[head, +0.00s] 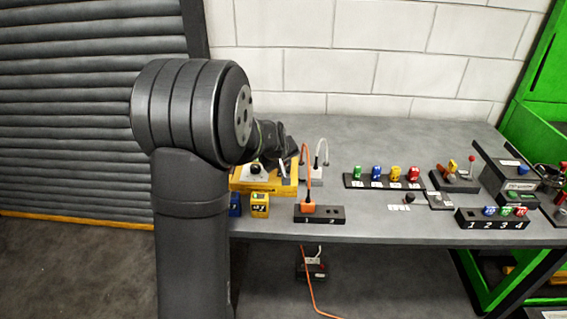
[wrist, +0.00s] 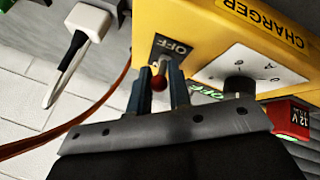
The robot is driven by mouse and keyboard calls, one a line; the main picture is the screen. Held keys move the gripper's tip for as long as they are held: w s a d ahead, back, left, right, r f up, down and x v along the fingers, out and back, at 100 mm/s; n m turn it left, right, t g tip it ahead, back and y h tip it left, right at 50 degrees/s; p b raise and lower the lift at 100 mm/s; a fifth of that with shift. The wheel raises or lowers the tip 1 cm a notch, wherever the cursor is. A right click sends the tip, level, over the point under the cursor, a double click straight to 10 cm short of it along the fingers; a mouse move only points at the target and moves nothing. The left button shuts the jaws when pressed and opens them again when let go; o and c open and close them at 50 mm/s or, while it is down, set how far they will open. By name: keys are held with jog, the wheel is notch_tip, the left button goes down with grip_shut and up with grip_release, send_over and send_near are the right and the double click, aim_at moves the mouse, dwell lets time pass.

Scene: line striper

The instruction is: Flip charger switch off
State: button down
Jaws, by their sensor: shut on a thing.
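The yellow charger (head: 265,188) stands at the left end of the table, partly hidden behind my arm in the head view. In the wrist view the charger (wrist: 215,30) fills the top right. Its toggle switch is a short lever with a red ball tip (wrist: 159,83), on a dark plate marked OFF (wrist: 171,47). My gripper (wrist: 159,72) has one finger on each side of the lever and is shut on it. A black knob (wrist: 238,85) on a white dial sits to the right of the switch. In the head view the fingertips are hard to make out.
A white plug (wrist: 82,35) and an orange cable (wrist: 90,118) are close to my gripper. A red 12 V battery (wrist: 290,118) is at the right.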

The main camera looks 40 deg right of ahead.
jog(key=c, duration=1.4)
grip_release()
jog(key=shift+w, duration=0.1)
jog(key=shift+w+d+r+g+y, duration=0.1)
jog(key=shift+w+d+g+y, duration=0.15)
jog(key=shift+g+y, duration=0.4)
jog(key=shift+w+d+f+g+y, duration=0.1)
jog(key=shift+w+d+g+y, duration=0.1)
jog(key=shift+g+y, duration=0.5)
jog(key=shift+w+d+r+g+y, duration=0.1)
jog(key=shift+w+d+g+y, duration=0.15)
jog(key=shift+g+y, duration=0.4)
jog(key=a+r, duration=0.1)
jog(key=r, duration=1)
jog(key=a+r, duration=0.1)
jog(key=r, duration=0.5)
jog(key=shift+w+a+r, duration=0.15)
jog(key=shift+w+a, duration=0.05)
jog(key=shift+a, duration=0.15)
jog(key=d+f, duration=0.1)
jog(key=f, duration=1)
jog(key=d+f, duration=0.1)
jog(key=f, duration=0.5)
jog(key=shift+s+d+f, duration=0.2)
jog(key=shift+s+d, duration=0.1)
jog(key=shift+s, duration=0.05)
jog(key=shift+s+a+r+t+h, duration=0.1)
jog(key=shift+a+t+h, duration=0.05)
jog(key=shift+t+h, duration=0.25)
